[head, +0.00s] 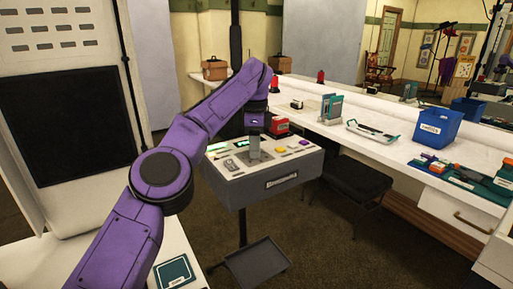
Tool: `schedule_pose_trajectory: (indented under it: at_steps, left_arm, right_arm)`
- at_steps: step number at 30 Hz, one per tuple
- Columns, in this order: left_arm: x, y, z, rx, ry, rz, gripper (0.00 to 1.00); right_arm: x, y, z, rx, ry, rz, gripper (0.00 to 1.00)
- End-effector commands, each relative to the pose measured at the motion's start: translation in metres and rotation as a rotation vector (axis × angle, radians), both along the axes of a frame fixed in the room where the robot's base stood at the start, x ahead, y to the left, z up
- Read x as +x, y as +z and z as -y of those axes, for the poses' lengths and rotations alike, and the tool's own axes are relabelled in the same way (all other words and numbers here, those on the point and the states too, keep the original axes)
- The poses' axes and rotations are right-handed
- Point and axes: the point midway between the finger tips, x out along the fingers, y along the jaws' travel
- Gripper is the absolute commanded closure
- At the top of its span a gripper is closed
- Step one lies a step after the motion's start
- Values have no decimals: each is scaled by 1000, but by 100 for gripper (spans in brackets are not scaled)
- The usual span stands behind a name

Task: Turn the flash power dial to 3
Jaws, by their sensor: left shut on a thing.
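A grey control console (278,187) stands on a post in the middle of the view, with lit green displays, buttons and knobs on its pale top panel. My left gripper (254,155) points down onto the middle of this panel. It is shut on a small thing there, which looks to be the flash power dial. The gripper hides the dial, so its pointer and number cannot be read. My right gripper is not in view.
A yellow button (280,149) and a purple one sit just right of the gripper. A white counter (390,142) behind holds a blue bin (436,127) and several tools. A black stool (355,178) stands right of the console. A grey tray (257,265) is below.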

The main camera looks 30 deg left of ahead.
Motion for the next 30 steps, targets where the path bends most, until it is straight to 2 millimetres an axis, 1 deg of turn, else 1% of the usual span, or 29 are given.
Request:
schedule_pose_trajectory:
  at_steps: [1, 10, 11, 12, 13, 20, 23, 26, 30]
  left_arm:
    - [0, -4, 0, -2, 5, -8, 99]
    - [0, -4, 0, -2, 4, -8, 99]
    - [0, -4, 0, -2, 4, -8, 66]
    - [0, -4, 0, -2, 4, -8, 52]
    - [0, -3, 0, -2, 3, -8, 43]
    - [1, -2, 3, 0, -3, -3, 43]
    - [1, 5, 3, 0, -2, -2, 43]
    - [1, 25, 4, 0, -3, -1, 43]
    - [1, 63, 4, 0, -3, -1, 43]
  right_arm:
    - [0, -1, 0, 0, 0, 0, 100]
    - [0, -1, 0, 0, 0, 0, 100]
    - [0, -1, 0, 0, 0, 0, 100]
    - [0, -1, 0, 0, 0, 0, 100]
    - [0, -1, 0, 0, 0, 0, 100]
    - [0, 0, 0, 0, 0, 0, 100]
    - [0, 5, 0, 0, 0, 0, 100]
    - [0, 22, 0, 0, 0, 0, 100]
    - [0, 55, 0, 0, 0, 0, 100]
